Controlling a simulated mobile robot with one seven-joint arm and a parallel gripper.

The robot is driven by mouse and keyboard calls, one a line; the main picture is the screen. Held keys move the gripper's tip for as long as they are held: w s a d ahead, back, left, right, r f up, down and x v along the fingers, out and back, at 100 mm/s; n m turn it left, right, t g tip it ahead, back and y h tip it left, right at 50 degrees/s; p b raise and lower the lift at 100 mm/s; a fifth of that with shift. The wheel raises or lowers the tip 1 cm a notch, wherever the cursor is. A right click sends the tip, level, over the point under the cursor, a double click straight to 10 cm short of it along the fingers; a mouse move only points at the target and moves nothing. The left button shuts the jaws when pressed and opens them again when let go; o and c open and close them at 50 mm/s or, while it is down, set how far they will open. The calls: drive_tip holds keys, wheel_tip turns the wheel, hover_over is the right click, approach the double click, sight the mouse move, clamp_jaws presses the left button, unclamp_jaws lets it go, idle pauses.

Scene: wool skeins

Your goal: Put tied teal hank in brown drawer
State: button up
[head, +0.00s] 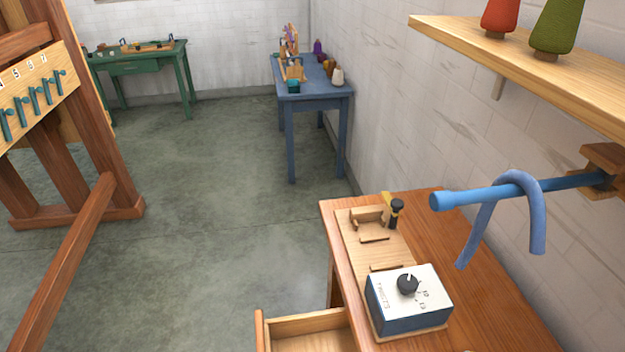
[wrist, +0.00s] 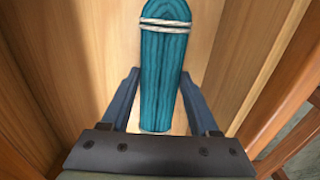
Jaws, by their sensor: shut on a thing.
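The teal hank (wrist: 165,55), tied with white bands near its far end, lies lengthwise between the fingers of my gripper (wrist: 160,80) in the wrist view. My gripper is shut on it. Pale wooden boards show behind and beside the hank; I cannot tell how far it is from them. In the head view, a drawer (head: 305,321) stands pulled out of the brown workbench (head: 480,265) at the bottom edge. The visible part of its inside is bare, and the rest is cut off. My gripper and the hank are not in the head view.
On the workbench stand a dial box (head: 408,300) and a wooden fixture (head: 372,225). A blue peg (head: 460,197) with a blue loop (head: 538,215) juts from the wall below a shelf (head: 540,65). A wooden rack (head: 85,150) stands at left. The floor between is clear.

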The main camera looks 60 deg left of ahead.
drive_tip(key=shift+f, duration=0.4)
drive_tip(key=o, duration=1.4)
drive_tip(key=shift+c, duration=0.2)
wheel_tip(320, 180, up, 13)
drive_tip(key=p, duration=0.2)
drive_tip(key=shift+r, duration=0.15)
